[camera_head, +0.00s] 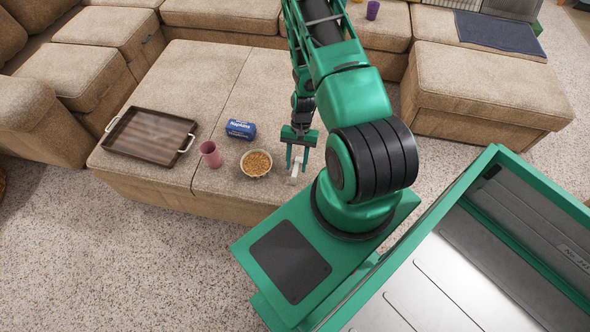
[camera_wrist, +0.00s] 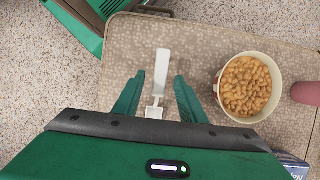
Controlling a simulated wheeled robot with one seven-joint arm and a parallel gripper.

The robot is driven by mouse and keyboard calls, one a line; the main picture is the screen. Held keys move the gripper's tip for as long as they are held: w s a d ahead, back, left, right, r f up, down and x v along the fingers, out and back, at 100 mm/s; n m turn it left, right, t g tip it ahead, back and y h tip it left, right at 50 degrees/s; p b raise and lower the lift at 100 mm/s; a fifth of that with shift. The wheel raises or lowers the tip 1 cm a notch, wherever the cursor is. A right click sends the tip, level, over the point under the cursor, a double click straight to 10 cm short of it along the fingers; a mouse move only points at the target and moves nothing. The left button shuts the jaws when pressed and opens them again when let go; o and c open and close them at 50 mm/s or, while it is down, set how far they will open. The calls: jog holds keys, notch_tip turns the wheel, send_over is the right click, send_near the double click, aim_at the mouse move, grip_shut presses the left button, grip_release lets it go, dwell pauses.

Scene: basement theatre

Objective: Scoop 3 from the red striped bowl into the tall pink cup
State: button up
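The bowl (camera_head: 256,174) stands on the ottoman, full of small tan pieces. In the wrist view the bowl (camera_wrist: 219,86) has a pale rim and some red on its side. The pink cup (camera_head: 210,154) stands upright to the left of the bowl; only part of the cup (camera_wrist: 306,93) shows at the wrist view's right edge. A white scoop (camera_wrist: 161,72) lies on the ottoman near its edge, to the right of the bowl in the head view. My gripper (camera_head: 297,167) is above the scoop. Its fingers (camera_wrist: 159,80) are open, one either side of the scoop, with gaps.
A blue napkin pack (camera_head: 241,129) lies behind the bowl. A brown tray (camera_head: 150,136) with pale handles lies at the ottoman's left end. The ottoman (camera_head: 205,85) is clear behind these. A sofa surrounds it, with a purple cup (camera_head: 373,10) on a far seat.

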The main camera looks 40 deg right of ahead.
jog(key=shift+s+a+f, duration=0.1)
jog(key=shift+a+f, duration=0.05)
jog(key=shift+f, duration=0.35)
grip_shut()
jog(key=shift+r, duration=0.1)
jog(key=shift+r, duration=0.5)
jog(key=r, duration=0.3)
jog(key=shift+s+r, duration=0.25)
jog(key=shift+s, duration=0.1)
jog(key=s+d+r, duration=0.3)
jog(key=s+r, duration=0.3)
jog(key=s, duration=0.4)
jog(key=shift+s+r, duration=0.15)
jog(key=shift+r, duration=0.05)
